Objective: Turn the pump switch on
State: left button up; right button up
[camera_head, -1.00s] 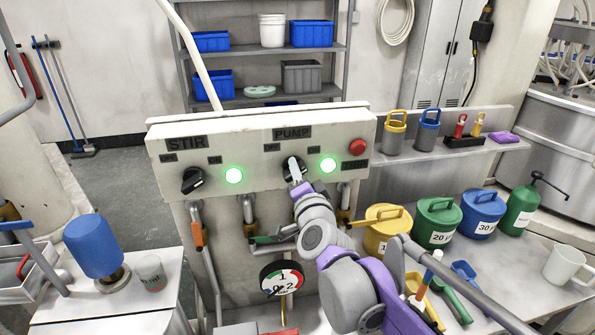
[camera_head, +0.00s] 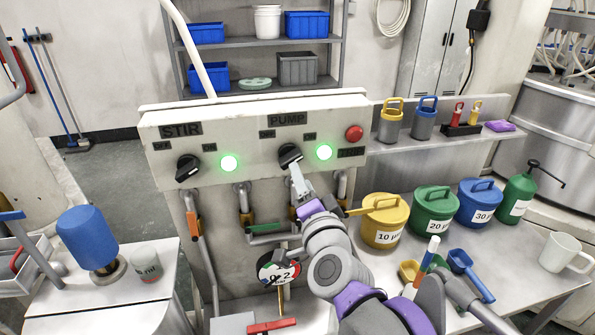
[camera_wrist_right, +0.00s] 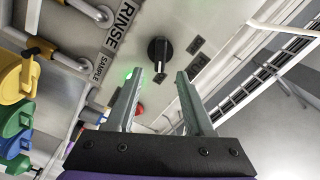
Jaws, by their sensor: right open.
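The pump switch (camera_head: 289,154) is a black rotary knob under the PUMP label on the pale control box. The green lamp (camera_head: 323,152) to its right is lit. The knob also shows in the right wrist view (camera_wrist_right: 160,50), with its pointer standing out beyond my fingertips. My right gripper (camera_head: 297,180) is just below the knob in the head view, apart from it. In the right wrist view my gripper (camera_wrist_right: 161,76) has its two fingers spread, with nothing between them. My left gripper is not in view.
The STIR knob (camera_head: 187,168) and its lit green lamp (camera_head: 229,163) are to the left. A red button (camera_head: 354,133) is at the right of the box. Pipes and valve handles hang below. Yellow, green and blue cans stand on the right bench.

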jog(key=shift+s+d, duration=0.2)
jog(key=shift+s, duration=0.8)
